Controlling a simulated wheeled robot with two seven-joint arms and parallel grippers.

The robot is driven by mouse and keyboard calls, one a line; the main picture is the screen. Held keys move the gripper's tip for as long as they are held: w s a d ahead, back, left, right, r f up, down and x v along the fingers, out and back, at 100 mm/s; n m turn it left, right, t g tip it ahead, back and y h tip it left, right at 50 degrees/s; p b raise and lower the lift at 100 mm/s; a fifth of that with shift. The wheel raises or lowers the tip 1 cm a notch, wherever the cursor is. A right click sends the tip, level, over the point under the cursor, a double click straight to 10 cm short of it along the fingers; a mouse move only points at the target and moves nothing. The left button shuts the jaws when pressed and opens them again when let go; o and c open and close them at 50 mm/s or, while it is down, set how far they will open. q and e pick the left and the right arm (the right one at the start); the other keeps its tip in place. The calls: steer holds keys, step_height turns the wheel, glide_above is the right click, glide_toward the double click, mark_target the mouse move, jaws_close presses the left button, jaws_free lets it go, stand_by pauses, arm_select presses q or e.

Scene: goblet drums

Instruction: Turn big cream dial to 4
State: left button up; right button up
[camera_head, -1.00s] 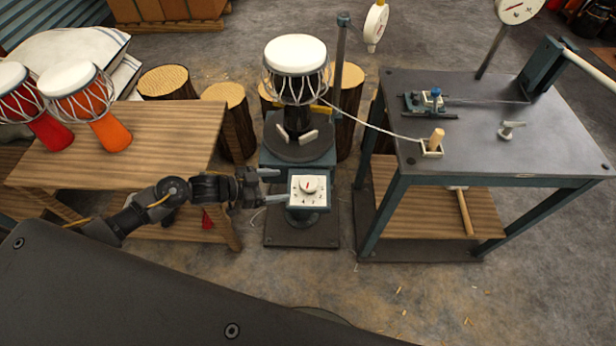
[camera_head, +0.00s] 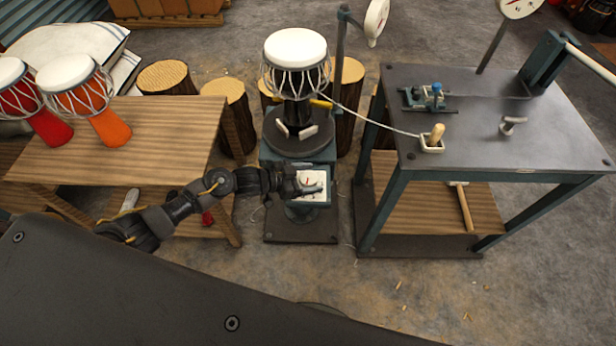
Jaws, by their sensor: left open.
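The cream dial plate (camera_head: 317,196) sits on the front of the blue-grey drum stand, below the turntable. Its round knob and most of its numbers are hidden behind my left gripper, so I cannot read the setting. My left gripper (camera_head: 307,187) reaches in from the left, over the plate at the knob. Its fingers are open; I cannot tell whether they touch the knob. My right gripper is not in view.
A wooden table (camera_head: 150,150) with drums stands left.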

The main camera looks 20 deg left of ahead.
arm_select(q)
steer(key=c, duration=0.9)
steer(key=shift+w+f+m+g+h+b, duration=0.1)
steer(key=shift+m+g+h+b, duration=0.2)
steer(key=shift+m+b, duration=0.15)
steer(key=shift+c, duration=0.3)
steer(key=shift+m+g, duration=0.35)
steer(key=shift+g, duration=0.05)
steer(key=o, duration=0.8)
steer(key=shift+o, duration=0.8)
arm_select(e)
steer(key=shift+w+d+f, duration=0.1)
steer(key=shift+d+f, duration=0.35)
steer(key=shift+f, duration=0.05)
